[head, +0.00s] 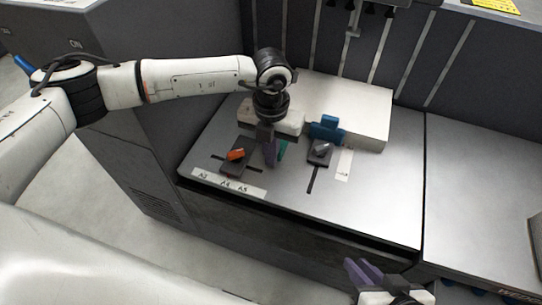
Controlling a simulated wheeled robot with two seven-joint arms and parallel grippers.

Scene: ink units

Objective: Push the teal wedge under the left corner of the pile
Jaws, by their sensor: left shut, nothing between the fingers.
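A dark guide with an orange lever (236,154) sits left of the wedge. A blue block (326,128) stands at the pile's front, near another dark guide with a grey lever (321,149). A white label strip (228,184) lies along the front left edge. The table's right front (385,205) is clear.

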